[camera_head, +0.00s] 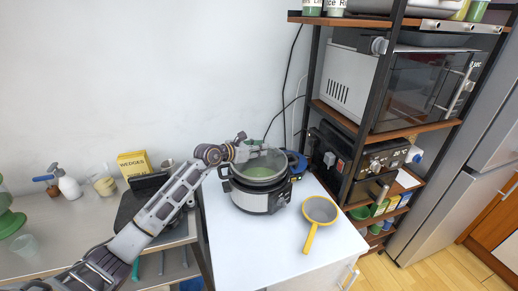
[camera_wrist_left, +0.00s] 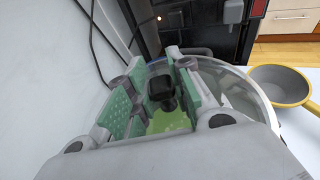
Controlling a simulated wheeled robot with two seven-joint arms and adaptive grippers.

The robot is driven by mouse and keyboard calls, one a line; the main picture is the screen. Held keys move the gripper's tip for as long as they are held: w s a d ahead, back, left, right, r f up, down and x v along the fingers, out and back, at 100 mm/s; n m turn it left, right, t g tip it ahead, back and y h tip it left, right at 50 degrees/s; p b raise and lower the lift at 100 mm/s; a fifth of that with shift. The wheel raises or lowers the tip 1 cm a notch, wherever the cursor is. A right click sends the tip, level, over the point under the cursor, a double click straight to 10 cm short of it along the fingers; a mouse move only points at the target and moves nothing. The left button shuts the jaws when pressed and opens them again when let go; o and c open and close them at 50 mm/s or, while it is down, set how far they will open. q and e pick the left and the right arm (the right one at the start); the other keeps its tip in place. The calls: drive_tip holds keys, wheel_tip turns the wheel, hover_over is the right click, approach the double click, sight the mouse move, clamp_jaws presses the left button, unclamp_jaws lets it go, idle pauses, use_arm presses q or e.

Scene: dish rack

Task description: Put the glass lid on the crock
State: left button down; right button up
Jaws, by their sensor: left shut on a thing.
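The crock (camera_head: 252,201) is a silver slow cooker with a black base and side handles, standing on the white counter. Green contents show inside it. My left gripper (camera_head: 257,150) comes in from the left over the crock. It is shut on the black knob (camera_wrist_left: 161,87) of the glass lid, between its green-padded fingers (camera_wrist_left: 160,92). The clear lid (camera_wrist_left: 240,88) with its metal rim lies over the crock opening; it also shows in the head view (camera_head: 268,166). I cannot tell whether its rim touches the crock. My right gripper is not in view.
A yellow-handled pan (camera_head: 319,209) sits on the counter right of the crock; its bowl also shows in the wrist view (camera_wrist_left: 278,82). A blue item (camera_head: 297,163) is close behind the crock. A shelf rack with a microwave (camera_head: 425,88) stands at right.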

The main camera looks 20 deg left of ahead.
use_arm(q)
drive_tip(key=shift+f+b, duration=0.45)
drive_tip(key=shift+f, duration=0.2)
idle(1.0)
drive_tip(key=c, duration=1.3)
unclamp_jaws()
drive_tip(key=shift+o, duration=0.6)
drive_tip(key=shift+f, duration=0.1)
drive_tip(key=shift+s+a, duration=0.1)
drive_tip(key=shift+s, duration=0.05)
drive_tip(key=shift+v, duration=5.8)
